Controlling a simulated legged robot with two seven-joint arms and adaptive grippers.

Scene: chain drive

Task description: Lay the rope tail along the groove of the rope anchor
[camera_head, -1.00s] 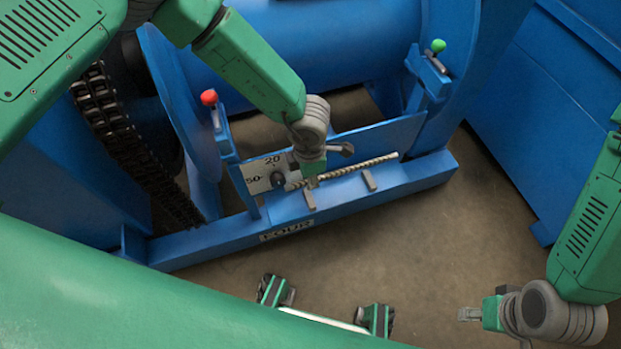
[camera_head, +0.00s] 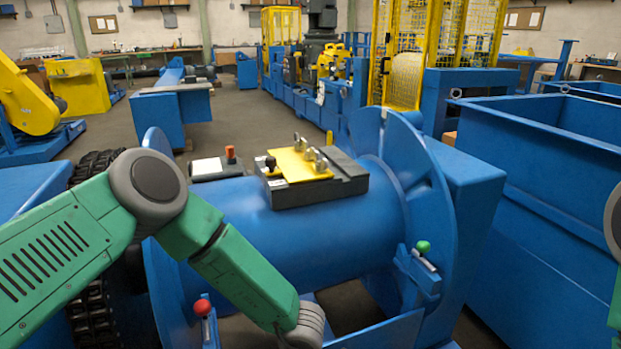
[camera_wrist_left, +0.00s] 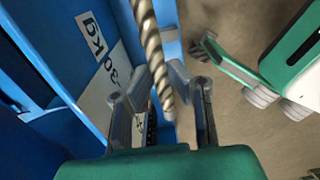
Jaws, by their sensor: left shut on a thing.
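The rope tail (camera_wrist_left: 153,55) shows in the left wrist view as a pale twisted rope running from the top edge down between the grey fingers. My left gripper (camera_wrist_left: 162,105) is shut on it, with the rope's end between the fingers. In the head view my left arm reaches down over the drum, and its gripper is below the frame. The rope and the front of the frame with the anchor are outside the head view. The anchor and its groove are not clear in the left wrist view.
The blue drum (camera_head: 285,235) carries a dark block with a yellow plate (camera_head: 300,165). A red-knobbed lever (camera_head: 203,307) and a green-knobbed lever (camera_head: 423,248) stand at its sides. A blue bin (camera_head: 545,190) stands at right. A white marked plate (camera_wrist_left: 98,35) lies beside the rope.

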